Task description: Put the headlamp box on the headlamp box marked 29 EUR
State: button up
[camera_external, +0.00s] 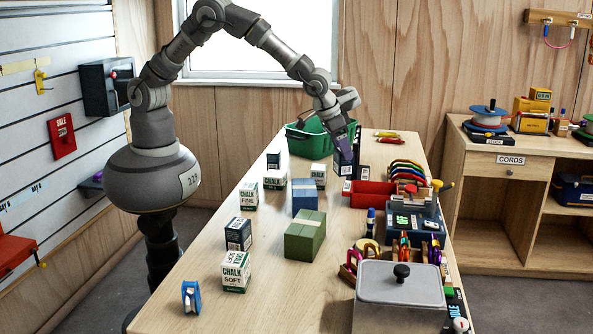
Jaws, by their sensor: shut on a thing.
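My gripper (344,148) is at the far part of the table, beside the green bin, pointing down. It is shut on a dark navy box (346,168) with a pale label, apparently a headlamp box. Whether this box touches the table or anything under it cannot be told. Similar dark boxes stand at the near left (238,234) and at the far left (273,160) of the table. No 29 EUR mark is legible, so I cannot tell which box bears it.
A green bin (308,142) and a red tray (372,199) are near my gripper. White chalk boxes (236,272), a blue box (305,198) and a green box (304,238) stand mid-table. A grey lidded case (400,286) fills the near right.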

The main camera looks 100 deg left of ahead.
jog(key=s+a+r+n+g+y+p, duration=0.15)
jog(key=s+a+r+n+p, duration=0.35)
jog(key=s+a, duration=0.65)
jog(key=s+a+r+n+g+y+p, duration=0.1)
jog(key=s+a+n+g+p, duration=0.1)
jog(key=s+a+n, duration=0.95)
jog(key=s+f+m, duration=0.1)
jog(key=f, duration=0.1)
jog(key=s+d+f+m+b, duration=0.1)
jog(key=f, duration=0.2)
jog(key=s+d+f+m, duration=0.1)
jog(key=f, duration=0.2)
jog(key=shift+d+g+b, duration=0.15)
jog(key=shift+g+b, duration=0.1)
jog(key=shift+b, duration=0.1)
jog(key=shift+w, duration=0.1)
jog(key=shift+f, duration=0.1)
jog(key=o, duration=1.1)
jog(key=shift+o, duration=0.2)
